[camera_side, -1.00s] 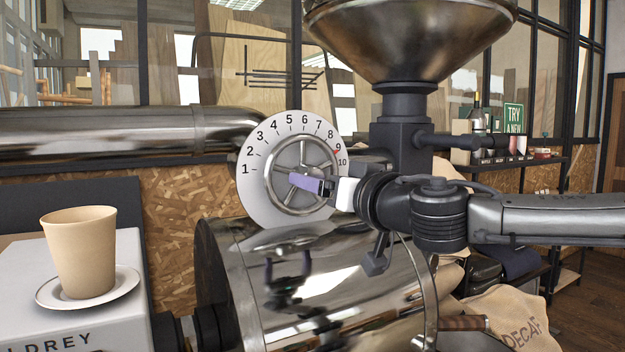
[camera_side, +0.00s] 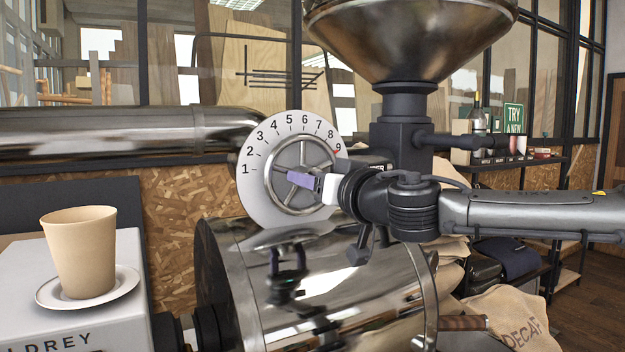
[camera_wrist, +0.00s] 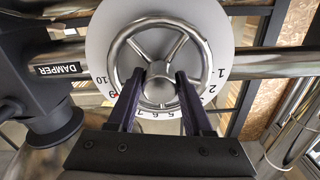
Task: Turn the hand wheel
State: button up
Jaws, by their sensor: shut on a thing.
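The metal hand wheel (camera_side: 275,193) has a round rim and spokes. It is mounted on a white numbered dial (camera_side: 257,204) above the shiny drum. In the wrist view the wheel (camera_wrist: 115,45) fills the upper middle, in front of the dial (camera_wrist: 98,40). A small red mark (camera_wrist: 117,93) shows by the 9. My gripper (camera_side: 300,180) reaches in from the right with purple fingers. In the wrist view my gripper (camera_wrist: 161,78) has one finger on each side of the wheel's middle and is shut on it. The exact contact with hub or spoke is partly hidden.
A dark column with a metal hopper (camera_side: 410,40) stands just right of the dial. A steel pipe (camera_side: 100,130) runs behind it at left. The shiny drum (camera_side: 330,290) lies below. A tan cup (camera_side: 80,255) on a saucer stands at far left.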

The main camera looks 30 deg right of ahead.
grip_shut()
jog(key=n, duration=0.4)
jog(key=shift+n, duration=0.4)
jog(key=n, duration=1)
jog(key=shift+d+n, duration=0.1)
jog(key=shift+n, duration=0.3)
jog(key=n, duration=0.5)
jog(key=shift+n, duration=0.3)
